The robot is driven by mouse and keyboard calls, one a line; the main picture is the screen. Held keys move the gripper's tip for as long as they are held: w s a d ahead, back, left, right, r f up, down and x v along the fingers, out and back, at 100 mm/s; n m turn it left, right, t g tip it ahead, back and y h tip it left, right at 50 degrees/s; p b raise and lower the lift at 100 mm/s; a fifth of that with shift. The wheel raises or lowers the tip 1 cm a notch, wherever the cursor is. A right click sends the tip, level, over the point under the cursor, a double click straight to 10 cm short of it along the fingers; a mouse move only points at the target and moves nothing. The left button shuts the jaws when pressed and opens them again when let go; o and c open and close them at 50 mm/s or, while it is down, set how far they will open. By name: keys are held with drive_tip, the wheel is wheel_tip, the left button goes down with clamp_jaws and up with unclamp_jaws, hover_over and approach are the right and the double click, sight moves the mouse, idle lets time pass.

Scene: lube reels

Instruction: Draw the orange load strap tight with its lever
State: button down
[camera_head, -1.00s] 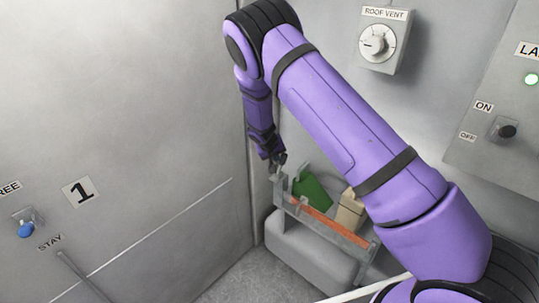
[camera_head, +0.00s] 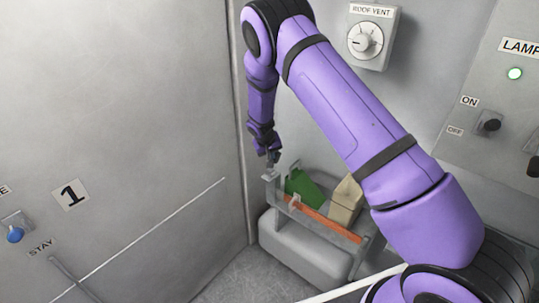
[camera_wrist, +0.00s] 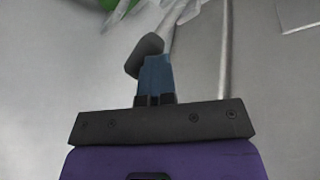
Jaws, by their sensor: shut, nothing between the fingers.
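The orange load strap (camera_head: 325,219) runs along the front rail of a grey rack (camera_head: 357,238) in the corner. A small grey piece (camera_head: 294,203) stands near its left end; I cannot tell if this is the lever. My gripper (camera_head: 272,160) is shut and points down just above the rack's left end post. Whether it touches the post is too small to tell. In the wrist view my shut fingers (camera_wrist: 154,80) show in the middle, with a dark rounded piece at their tip that I cannot identify. The strap does not show there.
A green container (camera_head: 303,187) and a beige container (camera_head: 345,201) stand in the rack behind the strap. A grey rounded box (camera_head: 300,250) is below. Walls close in left and behind. A roof vent dial (camera_head: 365,41) and a lamp panel (camera_head: 488,122) are on the back wall.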

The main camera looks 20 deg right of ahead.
drive_tip(key=shift+w+d, duration=0.3)
drive_tip(key=shift+d, duration=0.25)
drive_tip(key=shift+s+a, duration=0.15)
drive_tip(key=shift+a, duration=0.05)
